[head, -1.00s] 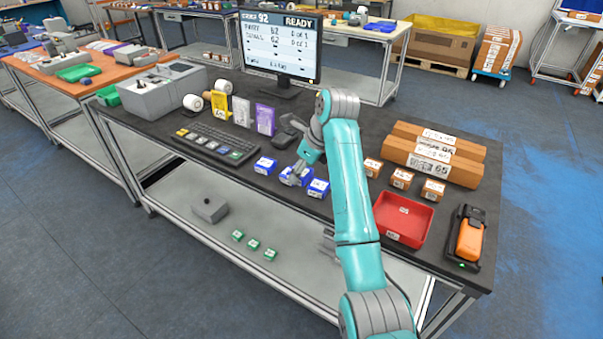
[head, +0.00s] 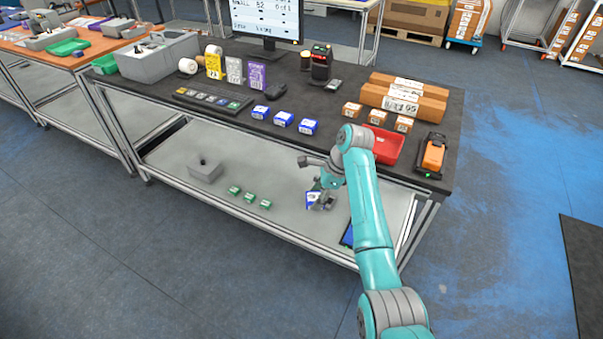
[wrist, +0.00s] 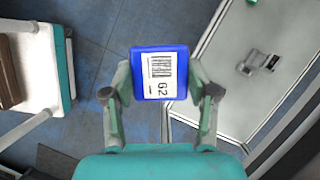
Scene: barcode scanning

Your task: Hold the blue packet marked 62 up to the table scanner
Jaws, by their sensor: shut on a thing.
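My gripper (head: 322,201) is shut on a blue packet (head: 313,198) in front of the table's front edge, below the tabletop in the head picture. In the wrist view the blue packet (wrist: 160,74) sits between both fingers, its white barcode label facing the camera. The label's number is turned sideways and looks like 62. The table scanner (head: 320,65), a dark upright device with a red light, stands at the back of the black table, well apart from the packet. Three similar blue packets (head: 283,119) stand in a row on the tabletop.
A red tray (head: 386,147) and an orange handheld device (head: 433,154) lie at the right. Small orange-white boxes (head: 377,117) and long cartons (head: 405,92) stand behind them. Several green packets (head: 250,198) lie on the lower shelf.

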